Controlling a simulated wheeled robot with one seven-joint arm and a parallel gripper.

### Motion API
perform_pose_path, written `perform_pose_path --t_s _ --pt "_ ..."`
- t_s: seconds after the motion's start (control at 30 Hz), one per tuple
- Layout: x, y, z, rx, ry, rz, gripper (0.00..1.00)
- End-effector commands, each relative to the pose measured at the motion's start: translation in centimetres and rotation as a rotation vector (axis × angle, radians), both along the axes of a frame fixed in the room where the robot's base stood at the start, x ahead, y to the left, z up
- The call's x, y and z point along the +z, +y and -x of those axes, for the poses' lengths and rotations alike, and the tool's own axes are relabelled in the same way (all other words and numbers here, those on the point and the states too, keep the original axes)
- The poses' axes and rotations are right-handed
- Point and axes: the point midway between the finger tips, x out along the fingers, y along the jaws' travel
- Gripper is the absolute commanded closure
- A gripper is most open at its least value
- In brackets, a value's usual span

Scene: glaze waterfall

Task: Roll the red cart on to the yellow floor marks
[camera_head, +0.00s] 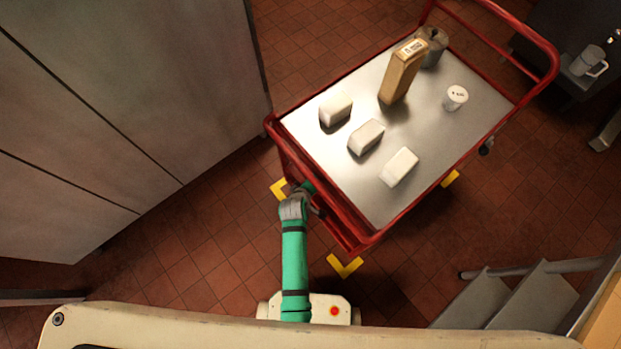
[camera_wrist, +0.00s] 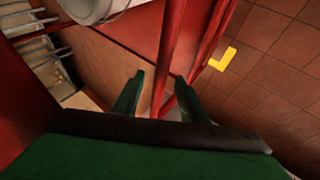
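The red cart (camera_head: 352,229) has a grey metal top and stands at an angle, its push handle at the far right. Yellow floor marks show beside its near left end (camera_head: 280,189), near its front corner (camera_head: 344,265) and by its right side (camera_head: 450,178). I cannot tell how its wheels sit relative to them. My gripper (camera_head: 308,188) is at the cart's near left end. In the wrist view my gripper's (camera_wrist: 160,88) green fingers are apart, with a red cart bar (camera_wrist: 171,45) between or just beyond them. Contact is unclear. A yellow mark (camera_wrist: 223,58) shows right of it.
Grey cabinets (camera_head: 130,100) stand left. Grey steps (camera_head: 505,295) are lower right. A dark unit with a mug (camera_head: 588,61) is upper right.

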Motion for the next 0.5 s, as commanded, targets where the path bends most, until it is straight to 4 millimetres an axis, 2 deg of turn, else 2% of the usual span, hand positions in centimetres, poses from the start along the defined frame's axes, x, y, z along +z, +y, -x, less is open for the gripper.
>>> perform_pose_path --t_s 0.2,0.5 --pt "3.1 0.8 2.6 0.007 0.000 0.000 0.61" --pt "5.0 0.7 4.2 -0.001 0.001 -0.001 0.61"
